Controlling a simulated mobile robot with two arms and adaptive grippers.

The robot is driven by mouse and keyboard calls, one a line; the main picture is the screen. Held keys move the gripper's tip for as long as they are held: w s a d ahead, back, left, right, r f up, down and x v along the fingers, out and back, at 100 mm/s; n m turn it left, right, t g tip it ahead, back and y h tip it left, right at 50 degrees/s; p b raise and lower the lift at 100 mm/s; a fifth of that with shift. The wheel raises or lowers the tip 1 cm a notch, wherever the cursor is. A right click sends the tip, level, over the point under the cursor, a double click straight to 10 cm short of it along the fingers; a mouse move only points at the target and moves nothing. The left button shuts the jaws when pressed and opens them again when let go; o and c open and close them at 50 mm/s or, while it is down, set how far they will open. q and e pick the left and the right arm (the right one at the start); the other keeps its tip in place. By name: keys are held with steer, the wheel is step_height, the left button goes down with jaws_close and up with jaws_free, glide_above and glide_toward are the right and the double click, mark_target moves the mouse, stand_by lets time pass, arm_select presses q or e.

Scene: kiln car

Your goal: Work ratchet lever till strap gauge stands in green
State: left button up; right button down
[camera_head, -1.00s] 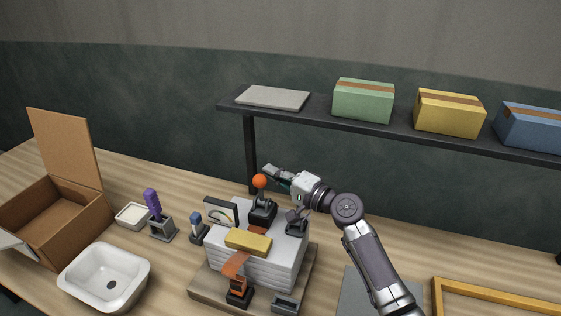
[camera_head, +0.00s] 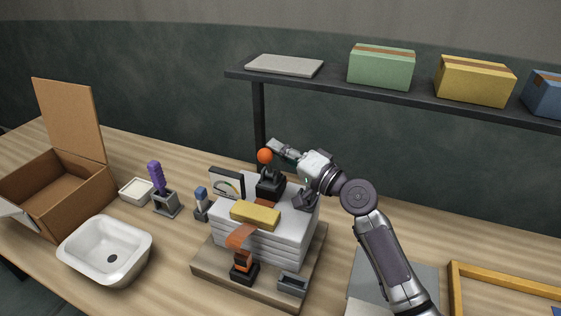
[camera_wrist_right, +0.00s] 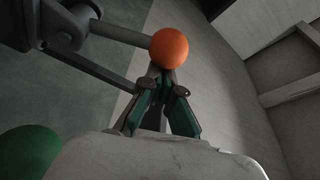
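The ratchet (camera_head: 270,188) is black and sits on a strapped stack of white slabs (camera_head: 270,240). Its lever ends in an orange ball (camera_head: 265,156), which stands up above the ratchet. An orange strap (camera_head: 242,236) runs over a yellow block (camera_head: 256,215) and down the front. The strap gauge (camera_head: 228,185) has a pale dial with a coloured arc; its needle is too small to read. My right gripper (camera_head: 276,147) is at the ball. In the right wrist view the ball (camera_wrist_right: 169,47) lies just beyond the closed fingertips (camera_wrist_right: 160,78), not between them. My left gripper is out of view.
A dark shelf (camera_head: 430,100) with boxes runs behind the stack. A purple-handled tool (camera_head: 156,176), a blue-capped item (camera_head: 201,203), a white basin (camera_head: 104,250) and an open cardboard box (camera_head: 60,195) stand to the left. A yellow frame (camera_head: 500,285) lies at right.

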steer(key=shift+s+a+f+n+b, duration=0.25)
steer(key=shift+s+n+b, duration=0.15)
steer(key=shift+s+b, duration=0.1)
steer(key=shift+s+a+r, duration=0.1)
steer(key=shift+s, duration=0.05)
steer(key=v, duration=1.2)
